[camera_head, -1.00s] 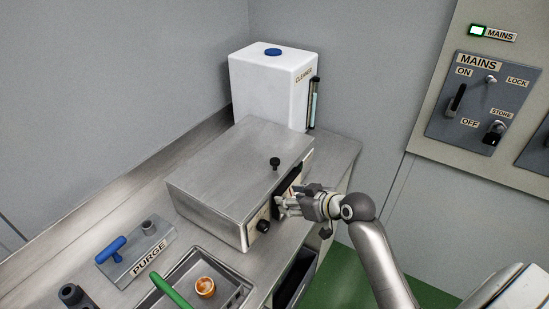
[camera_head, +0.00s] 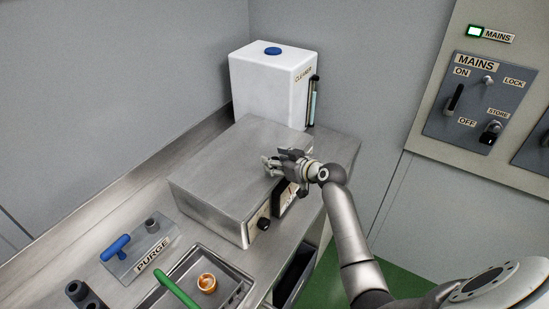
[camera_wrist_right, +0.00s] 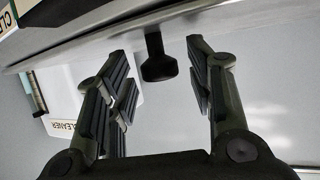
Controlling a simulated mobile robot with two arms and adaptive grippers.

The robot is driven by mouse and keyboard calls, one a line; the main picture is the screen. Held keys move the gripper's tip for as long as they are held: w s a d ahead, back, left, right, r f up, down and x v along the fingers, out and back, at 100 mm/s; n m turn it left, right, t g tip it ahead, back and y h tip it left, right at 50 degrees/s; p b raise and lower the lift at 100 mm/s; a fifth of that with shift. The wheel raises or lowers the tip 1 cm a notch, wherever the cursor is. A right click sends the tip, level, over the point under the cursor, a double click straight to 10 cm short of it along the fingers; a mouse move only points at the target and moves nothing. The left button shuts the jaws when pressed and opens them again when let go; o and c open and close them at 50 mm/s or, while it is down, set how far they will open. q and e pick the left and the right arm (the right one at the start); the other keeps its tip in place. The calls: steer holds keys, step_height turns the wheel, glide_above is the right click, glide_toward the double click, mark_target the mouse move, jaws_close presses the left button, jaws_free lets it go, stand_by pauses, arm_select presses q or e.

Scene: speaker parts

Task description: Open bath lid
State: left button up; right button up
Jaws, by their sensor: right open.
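The bath is a steel box on the counter, with a flat closed lid (camera_head: 225,160). A black knob stands on the lid; in the right wrist view the knob (camera_wrist_right: 158,60) shows between the spread fingers, a little beyond their tips. In the head view my right gripper hides the knob. My right gripper (camera_head: 272,162) is at the lid's right front edge, and in the right wrist view its fingers (camera_wrist_right: 158,50) are open and empty. I cannot tell whether a finger touches the knob. My left gripper is not in view.
A white cleaner tank (camera_head: 270,88) stands behind the bath. A purge block with a blue handle (camera_head: 116,247) and a sunken tray (camera_head: 238,291) holding an orange-brown ring (camera_head: 207,283) lie in front. A mains panel (camera_head: 478,105) is on the right wall.

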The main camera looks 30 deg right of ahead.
steer(key=shift+w+a+f, duration=0.15)
steer(key=shift+w+f, duration=0.05)
steer(key=shift+w, duration=0.3)
steer(key=shift+c, duration=0.3)
jaws_close()
